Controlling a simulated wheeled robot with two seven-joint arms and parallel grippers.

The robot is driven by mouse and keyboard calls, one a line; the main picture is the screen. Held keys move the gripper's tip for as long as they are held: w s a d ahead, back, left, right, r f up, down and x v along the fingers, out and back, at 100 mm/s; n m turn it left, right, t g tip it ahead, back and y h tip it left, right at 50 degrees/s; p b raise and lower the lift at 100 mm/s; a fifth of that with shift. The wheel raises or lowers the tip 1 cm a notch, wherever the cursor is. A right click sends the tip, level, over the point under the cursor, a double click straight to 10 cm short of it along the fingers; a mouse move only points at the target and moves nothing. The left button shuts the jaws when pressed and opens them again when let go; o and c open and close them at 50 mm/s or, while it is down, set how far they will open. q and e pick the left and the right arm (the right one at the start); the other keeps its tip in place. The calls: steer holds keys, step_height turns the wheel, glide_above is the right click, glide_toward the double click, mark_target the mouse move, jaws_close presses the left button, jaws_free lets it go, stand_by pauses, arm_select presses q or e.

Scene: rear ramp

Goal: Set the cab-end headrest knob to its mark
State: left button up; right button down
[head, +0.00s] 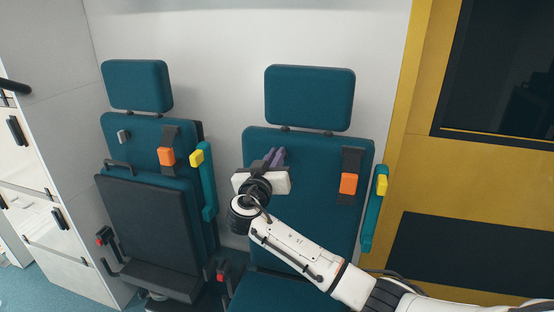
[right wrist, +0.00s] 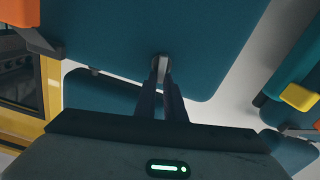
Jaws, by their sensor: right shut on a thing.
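Two teal seats stand against the wall in the head view, each with a headrest; the right one's headrest (head: 309,98) is raised on short posts above its backrest (head: 310,150). My right gripper (head: 276,157) is at the upper left of that backrest. In the right wrist view its dark fingers (right wrist: 162,72) are shut on a small grey knob (right wrist: 161,62) on the teal backrest. The head view hides this knob behind the gripper. A similar grey knob (head: 124,136) shows on the left seat's backrest. I cannot make out any mark. My left gripper is not in view.
An orange buckle (head: 348,184) and a folded teal armrest with a yellow part (head: 381,186) are right of the gripper. The left seat's armrest (head: 207,185) stands between the seats. White cabinets (head: 50,150) are at left, a yellow panel (head: 425,165) at right.

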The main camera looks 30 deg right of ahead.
steer(key=n, duration=0.5)
steer(key=shift+w+a+f, duration=0.1)
steer(key=shift+w+f, duration=0.05)
steer(key=shift+w, duration=0.2)
steer(key=shift+w+a+f+n+p, duration=0.15)
steer(key=shift+n+p, duration=0.35)
steer(key=shift+n, duration=1.2)
steer(key=shift+d+f+n+p, duration=0.15)
steer(key=shift+n+p, duration=0.3)
steer(key=shift+n, duration=1.25)
steer(key=shift+w+a+f+n+p, duration=0.1)
steer(key=shift+f+n+p, duration=0.3)
steer(key=shift+n, duration=1.3)
steer(key=shift+r, duration=0.15)
steer(key=c, duration=1.8)
jaws_free()
steer(key=shift+s, duration=0.1)
steer(key=shift+c, duration=0.2)
steer(key=shift+f, duration=0.25)
